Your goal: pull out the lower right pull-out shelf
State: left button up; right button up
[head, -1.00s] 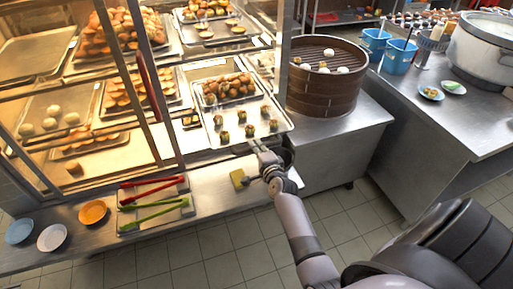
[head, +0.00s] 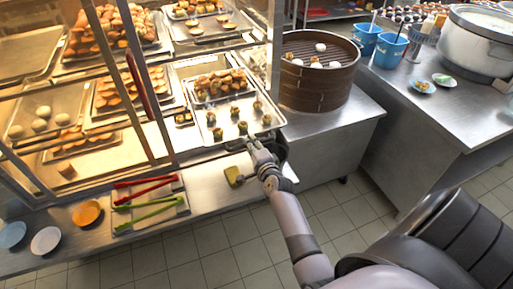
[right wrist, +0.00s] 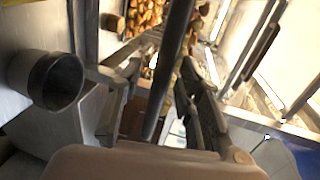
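The lower right pull-out shelf (head: 262,124) is a light metal tray in the glass-fronted display cabinet. It holds a smaller tray of browned pieces and several small dumplings, and its front corner shows in front of the right post. My right gripper (head: 252,145) is at the shelf's front edge, right of its middle. In the right wrist view, the fingers of my right gripper (right wrist: 163,105) are spread, with a dark bar (right wrist: 168,65) passing between them. I cannot tell whether they touch it. My left gripper is not in view.
A counter ledge (head: 200,205) below holds a tray with red (head: 145,188) and green tongs (head: 150,215), several small plates (head: 45,240) and a yellow item (head: 233,175). A bamboo steamer (head: 318,85) stands close on the right. Tiled floor (head: 235,255) is open in front.

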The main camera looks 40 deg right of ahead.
jog(key=v, duration=1.1)
jog(key=s+a+f+n+g+y+b, duration=0.1)
jog(key=s+a+f+n+g, duration=0.2)
jog(key=f, duration=0.7)
jog(key=s+a+f+n+g+y, duration=0.15)
jog(key=s+a+f+n, duration=0.3)
jog(key=f, duration=0.55)
jog(key=s+a+f+n+g+y+b, duration=0.1)
jog(key=s+a+f+n+g, duration=0.2)
jog(key=f, duration=0.7)
jog(key=s+a+f+n+g+b, duration=0.1)
jog(key=s+a+f+n+g, duration=0.2)
jog(key=s+f+n, duration=0.7)
jog(key=s+d+f+n+g, duration=0.1)
jog(key=s+f, duration=0.3)
jog(key=s, duration=0.6)
jog(key=s+d+f+n+g, duration=0.1)
jog(key=s+f, duration=0.4)
jog(key=s, duration=0.6)
jog(key=shift+s+n+g+b, duration=0.25)
jog(key=shift+n+g+b, duration=0.15)
jog(key=shift+g, duration=0.45)
